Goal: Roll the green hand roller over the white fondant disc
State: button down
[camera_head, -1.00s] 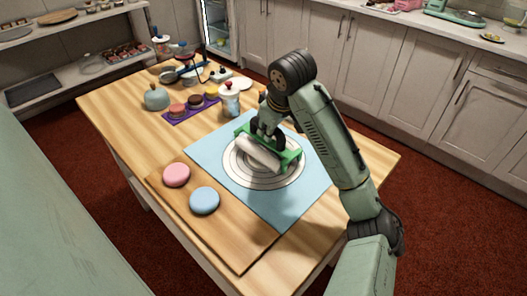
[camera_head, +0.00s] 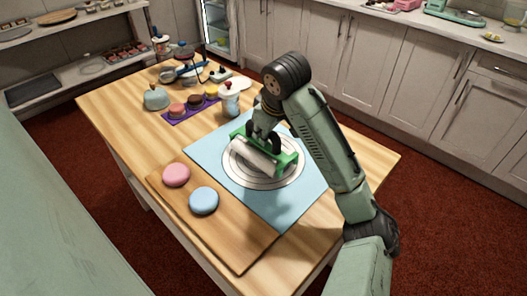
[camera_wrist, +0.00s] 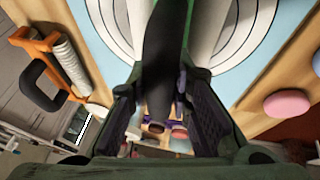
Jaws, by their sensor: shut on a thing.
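The green hand roller (camera_head: 286,162), a green frame with a white cylinder, lies over the ringed white round on the blue mat. My gripper (camera_head: 264,133) is above it and shut on its handle. In the wrist view the dark handle (camera_wrist: 165,55) runs between my gripper's fingers (camera_wrist: 165,105), with part of the white cylinder (camera_wrist: 207,25) behind it. The white fondant disc (camera_head: 240,176) is largely hidden under the roller, and I cannot clearly tell its edge from the printed rings. Contact between cylinder and disc cannot be made out.
The blue mat (camera_head: 283,208) lies on the wooden table. A pink disc (camera_head: 176,175) and a blue disc (camera_head: 204,200) lie on a wooden board at the near left. A red-topped jar (camera_head: 230,100) stands behind the mat. An orange-framed roller (camera_wrist: 68,62) shows in the wrist view.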

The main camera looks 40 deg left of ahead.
jog(key=shift+s+f, duration=0.35)
jog(key=shift+s, duration=0.2)
jog(key=shift+w, duration=0.1)
jog(key=shift+w, duration=0.55)
jog(key=shift+w, duration=0.75)
